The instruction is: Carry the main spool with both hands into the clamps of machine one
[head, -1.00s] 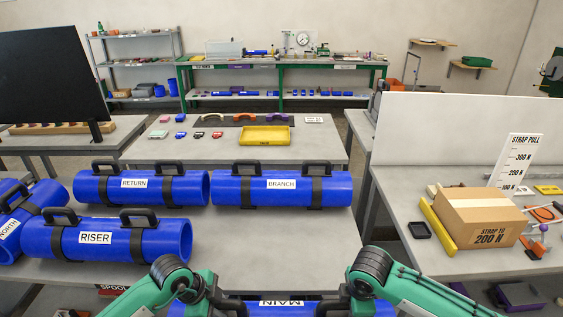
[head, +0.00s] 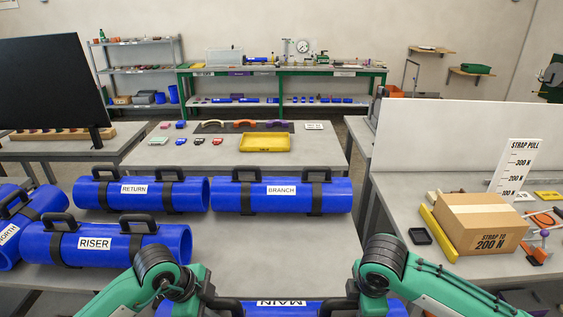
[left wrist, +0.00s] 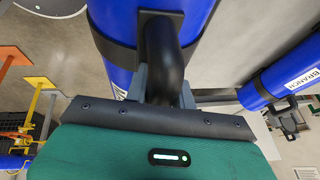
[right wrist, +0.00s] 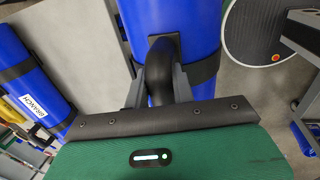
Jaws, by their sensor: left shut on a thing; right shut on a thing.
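The main spool (head: 282,303), a blue pipe with a white MAIN label, shows at the bottom edge of the head view, mostly cut off. My left gripper (left wrist: 162,90) is shut on one black handle (left wrist: 163,45) of the spool in the left wrist view. My right gripper (right wrist: 158,87) is shut on the other black handle (right wrist: 160,55) in the right wrist view. The spool lies crosswise between my two arms, in front of the table. I cannot make out the clamps of machine one.
The table (head: 270,245) ahead holds the RETURN (head: 150,193), BRANCH (head: 265,199) and RISER (head: 75,246) spools, with another blue spool at far left. A bench (head: 400,190) at right holds a cardboard box (head: 480,222). A dark panel (head: 50,85) stands at left.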

